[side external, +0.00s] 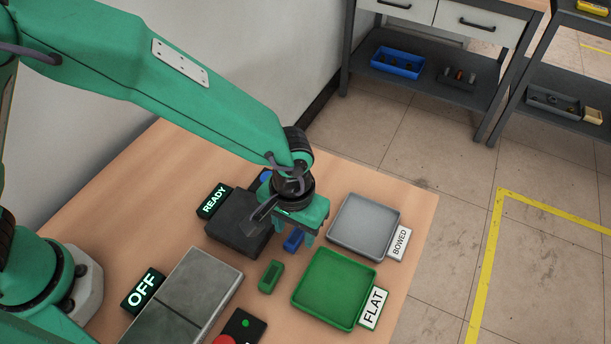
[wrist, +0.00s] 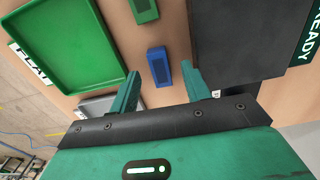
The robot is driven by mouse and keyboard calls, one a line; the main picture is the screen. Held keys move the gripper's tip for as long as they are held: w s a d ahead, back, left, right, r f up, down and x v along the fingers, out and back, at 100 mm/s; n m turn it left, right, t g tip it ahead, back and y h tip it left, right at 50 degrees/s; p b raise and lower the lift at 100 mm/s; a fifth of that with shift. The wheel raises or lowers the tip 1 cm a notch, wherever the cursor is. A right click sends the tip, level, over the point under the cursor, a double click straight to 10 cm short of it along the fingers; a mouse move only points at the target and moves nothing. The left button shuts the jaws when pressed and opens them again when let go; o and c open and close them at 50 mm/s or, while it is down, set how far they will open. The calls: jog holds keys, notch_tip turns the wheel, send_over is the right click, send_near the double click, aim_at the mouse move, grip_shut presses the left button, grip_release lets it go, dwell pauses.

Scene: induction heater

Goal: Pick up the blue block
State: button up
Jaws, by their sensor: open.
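The blue block (side external: 293,240) lies on the wooden table under my gripper (side external: 292,238), partly hidden by it in the side external view. In the wrist view the blue block (wrist: 159,67) sits between the lines of the two green fingers, mostly just ahead of their tips. My gripper (wrist: 160,75) is open and empty, with a gap on each side of the block. I cannot tell exactly how high the tips are above the table.
A green block (side external: 271,277) lies nearby. A green tray (side external: 297,296) labelled FLAT and a grey tray (side external: 364,225) labelled BOWED stand to the right. A dark box (side external: 232,224) with a READY sign (side external: 213,201) stands left. An OFF sign (side external: 142,290) and a metal slab (side external: 205,275) stand nearer.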

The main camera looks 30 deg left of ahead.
aim_at(294, 240)
jog(key=shift+f, duration=0.85)
grip_shut()
jog(key=shift+r, duration=0.2)
jog(key=shift+r, duration=0.55)
jog(key=r, duration=0.3)
jog(key=shift+s+d+r, duration=0.1)
jog(key=shift+s, duration=0.2)
jog(key=s+d+r, duration=0.2)
jog(key=s+r, duration=0.4)
jog(key=s, duration=0.4)
jog(key=shift+s+d+r, duration=0.2)
jog(key=shift+s+r, duration=0.05)
jog(key=shift+s, duration=0.15)
